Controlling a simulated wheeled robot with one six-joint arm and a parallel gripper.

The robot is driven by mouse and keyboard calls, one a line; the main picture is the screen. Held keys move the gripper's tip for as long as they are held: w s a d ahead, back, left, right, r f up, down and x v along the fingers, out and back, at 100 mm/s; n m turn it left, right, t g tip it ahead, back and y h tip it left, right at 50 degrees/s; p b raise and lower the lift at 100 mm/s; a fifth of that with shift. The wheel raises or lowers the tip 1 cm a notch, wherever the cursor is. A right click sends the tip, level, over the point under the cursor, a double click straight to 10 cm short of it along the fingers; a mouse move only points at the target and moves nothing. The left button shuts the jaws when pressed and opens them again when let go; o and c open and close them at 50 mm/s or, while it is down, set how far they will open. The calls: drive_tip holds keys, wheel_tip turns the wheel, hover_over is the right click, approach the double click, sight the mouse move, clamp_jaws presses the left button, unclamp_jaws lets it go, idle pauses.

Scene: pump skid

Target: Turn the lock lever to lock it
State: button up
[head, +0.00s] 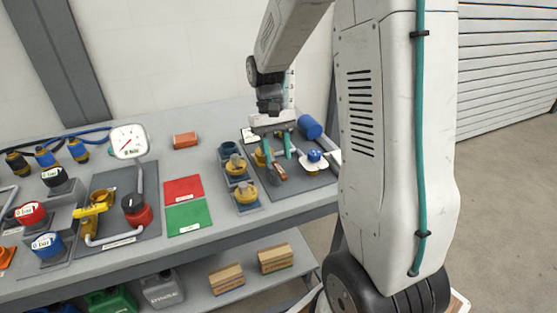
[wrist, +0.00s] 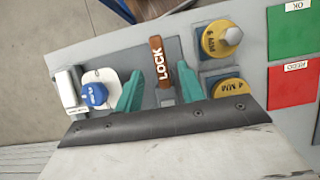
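The lock lever is a brown-orange handle marked LOCK (wrist: 159,62) on a grey panel (wrist: 222,16). In the wrist view it runs nearly upright in the picture. In the head view the lever (head: 280,173) shows low by the fingertips. My gripper (wrist: 160,80) is open, with one teal finger on each side of the lever and a visible gap at both sides. In the head view my gripper (head: 280,153) points down over the panel. The lever's lower end and pivot are not clear to me.
A blue knob on a white plate (wrist: 94,94) sits left of the lever in the wrist view. Yellow round parts marked MM (wrist: 217,42) stand to the right.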

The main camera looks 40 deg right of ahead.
sight(277, 166)
drive_tip(key=v, duration=0.5)
idle(0.4)
drive_tip(key=shift+s+a+f, duration=0.2)
drive_tip(key=shift+s, duration=0.35)
drive_tip(key=shift+s+a+f, duration=0.15)
drive_tip(key=shift+s, duration=0.4)
drive_tip(key=s+a+r+n+t, duration=0.1)
drive_tip(key=s+a+r+t, duration=0.1)
drive_tip(key=s, duration=0.4)
drive_tip(key=s+a+r+n+t, duration=0.1)
drive_tip(key=s+a+r, duration=0.2)
drive_tip(key=s+a, duration=0.3)
drive_tip(key=s+a+r+n+t+h, duration=0.1)
drive_tip(key=s+a+r+t, duration=0.1)
drive_tip(key=s, duration=0.6)
drive_tip(key=shift+a+r+t, duration=0.3)
drive_tip(key=shift+a+r, duration=0.55)
drive_tip(key=shift+a, duration=0.2)
drive_tip(key=shift+d, duration=0.1)
